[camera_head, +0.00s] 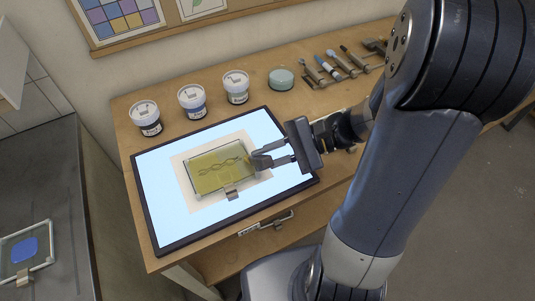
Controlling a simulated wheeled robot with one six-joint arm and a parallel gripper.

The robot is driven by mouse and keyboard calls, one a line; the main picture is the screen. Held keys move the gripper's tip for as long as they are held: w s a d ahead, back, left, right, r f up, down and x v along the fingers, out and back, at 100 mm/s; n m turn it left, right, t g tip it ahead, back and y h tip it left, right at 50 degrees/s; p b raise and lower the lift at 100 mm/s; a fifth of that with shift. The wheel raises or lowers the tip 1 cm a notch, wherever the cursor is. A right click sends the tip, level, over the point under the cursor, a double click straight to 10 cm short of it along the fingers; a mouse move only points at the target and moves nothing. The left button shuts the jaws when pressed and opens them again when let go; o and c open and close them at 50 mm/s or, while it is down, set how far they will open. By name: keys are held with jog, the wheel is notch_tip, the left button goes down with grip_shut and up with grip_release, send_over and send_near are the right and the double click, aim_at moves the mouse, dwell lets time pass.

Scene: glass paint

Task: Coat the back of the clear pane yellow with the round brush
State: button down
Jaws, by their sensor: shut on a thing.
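The framed pane (219,171) lies on a paper sheet on the lit panel. Most of its surface is yellow, with a dark wavy line drawing across the middle. A clip sits at its lower edge. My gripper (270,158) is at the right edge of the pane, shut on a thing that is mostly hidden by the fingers. I cannot make out the round brush's shape or whether its tip touches the pane.
Three labelled paint jars (192,101) and a round greenish pot (281,79) stand behind the panel (160,217). Several brushes and tools (341,65) lie at the back right. A framed pane with a blue patch (25,249) lies on the grey counter at left.

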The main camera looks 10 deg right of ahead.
jog(key=shift+f, duration=0.25)
dwell(0.3)
jog(key=shift+a, duration=0.15)
jog(key=shift+s+a, duration=0.25)
jog(key=shift+a, duration=0.7)
jog(key=shift+r+p, duration=0.45)
jog(key=shift+r, duration=0.15)
jog(key=w+a, duration=0.4)
jog(key=shift+w+a, duration=0.25)
jog(key=shift+a, duration=0.15)
jog(key=shift+f+b, duration=0.35)
jog(key=shift+f+b, duration=0.3)
